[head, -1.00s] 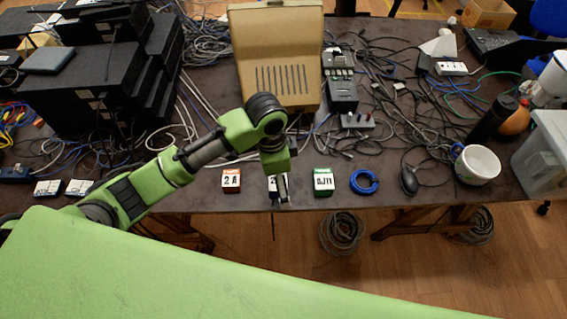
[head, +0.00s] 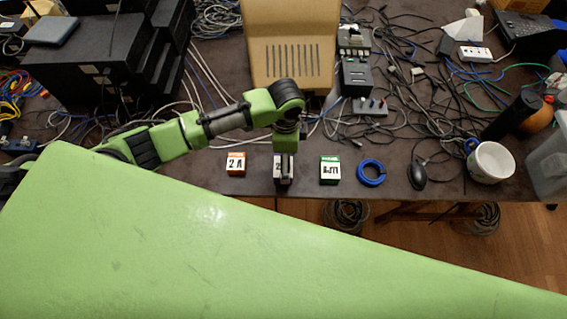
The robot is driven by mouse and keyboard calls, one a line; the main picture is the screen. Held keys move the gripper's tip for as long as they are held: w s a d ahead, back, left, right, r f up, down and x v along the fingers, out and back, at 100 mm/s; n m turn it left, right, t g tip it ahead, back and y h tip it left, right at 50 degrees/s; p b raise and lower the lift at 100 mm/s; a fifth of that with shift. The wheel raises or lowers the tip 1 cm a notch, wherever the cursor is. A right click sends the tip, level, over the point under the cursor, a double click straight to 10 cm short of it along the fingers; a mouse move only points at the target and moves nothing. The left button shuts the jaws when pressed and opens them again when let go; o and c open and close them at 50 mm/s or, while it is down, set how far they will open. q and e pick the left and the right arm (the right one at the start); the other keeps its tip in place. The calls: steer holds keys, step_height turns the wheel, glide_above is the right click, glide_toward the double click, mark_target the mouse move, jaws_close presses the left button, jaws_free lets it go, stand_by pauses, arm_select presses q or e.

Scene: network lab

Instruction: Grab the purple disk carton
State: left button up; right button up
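Three small cartons stand in a row near the table's front edge. The left one is orange with a white label (head: 236,163), and the right one is green with a white label (head: 330,170). Between them a carton with a white label (head: 282,168) is mostly hidden by my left gripper (head: 284,176); its purple colour does not show clearly. My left gripper points down over this middle carton, with a finger on either side of the label. Whether the fingers touch it I cannot tell. My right gripper is out of view.
A blue tape ring (head: 371,173), a dark mouse (head: 417,173) and a white mug (head: 490,161) stand to the right on the dark table (head: 440,185). A beige case (head: 291,50) and tangled cables lie behind. Black boxes (head: 85,60) are stacked at the left.

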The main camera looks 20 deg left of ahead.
arm_select(q)
steer(key=shift+a+f+p, duration=0.15)
steer(key=shift+f+p, duration=0.1)
steer(key=shift+f, duration=0.9)
steer(key=shift+a+f+p, duration=0.15)
steer(key=shift+f+p, duration=0.1)
steer(key=shift+f, duration=0.85)
steer(key=c, duration=1.3)
steer(key=shift+o, duration=0.2)
